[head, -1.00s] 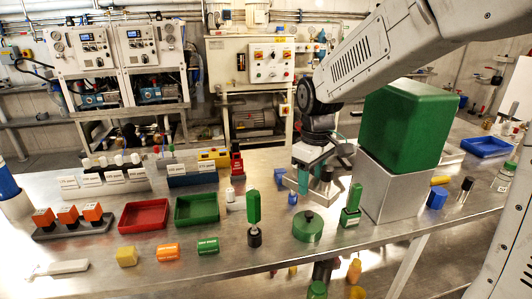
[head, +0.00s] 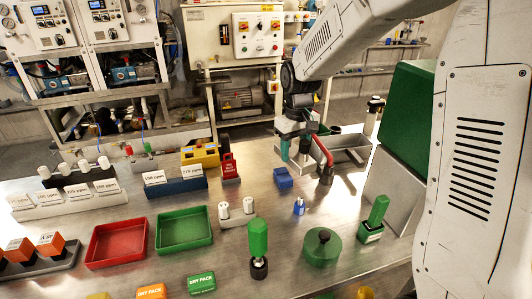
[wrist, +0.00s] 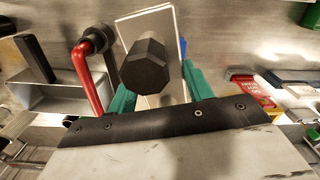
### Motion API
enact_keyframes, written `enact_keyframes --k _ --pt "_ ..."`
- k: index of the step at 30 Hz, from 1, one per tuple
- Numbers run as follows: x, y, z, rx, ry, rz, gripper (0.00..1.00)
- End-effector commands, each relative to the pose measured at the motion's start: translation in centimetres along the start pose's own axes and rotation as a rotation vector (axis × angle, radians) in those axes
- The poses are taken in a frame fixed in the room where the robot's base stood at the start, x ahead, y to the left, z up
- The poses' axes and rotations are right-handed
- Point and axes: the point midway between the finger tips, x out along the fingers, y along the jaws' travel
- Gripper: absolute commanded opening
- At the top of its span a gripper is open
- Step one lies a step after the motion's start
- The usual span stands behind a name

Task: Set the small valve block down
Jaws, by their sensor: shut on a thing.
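My gripper (head: 296,152) hangs over the back middle of the table, pointing down. In the wrist view its teal fingers (wrist: 157,92) are shut on the small valve block (wrist: 148,64), a pale plate-like body with a dark faceted knob. A bent red bar (wrist: 88,80) with a black round end shows just left of the block. I cannot tell whether it belongs to the block. In the head view the block is mostly hidden by the fingers, and I cannot tell whether it touches the table.
A grey open tray (head: 350,143) lies behind and right of my gripper. A blue block (head: 283,178) sits below it in the picture. A green round lidded thing (head: 322,247) and a large green box (head: 407,115) are nearer and right. Red (head: 117,243) and green (head: 184,230) trays stand left.

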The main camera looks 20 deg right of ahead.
Motion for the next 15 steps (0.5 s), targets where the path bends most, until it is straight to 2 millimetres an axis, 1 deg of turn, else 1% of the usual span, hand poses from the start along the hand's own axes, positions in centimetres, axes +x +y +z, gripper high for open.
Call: enact_keyframes --k 1,3,7,11,14,15 --pt "0.9 0.7 -0.7 0.05 -0.002 0.0 0.0" --pt "1.8 1.5 -1.4 0.113 0.0 0.0 0.0" --pt "3.0 2.5 -2.2 0.192 0.002 0.0 0.0" --pt "3.6 2.7 -3.6 0.22 0.003 0.0 0.0" --pt "3.8 2.5 -5.4 0.221 0.003 0.0 0.0" --pt "3.9 2.4 -6.3 0.22 0.003 0.0 0.0"
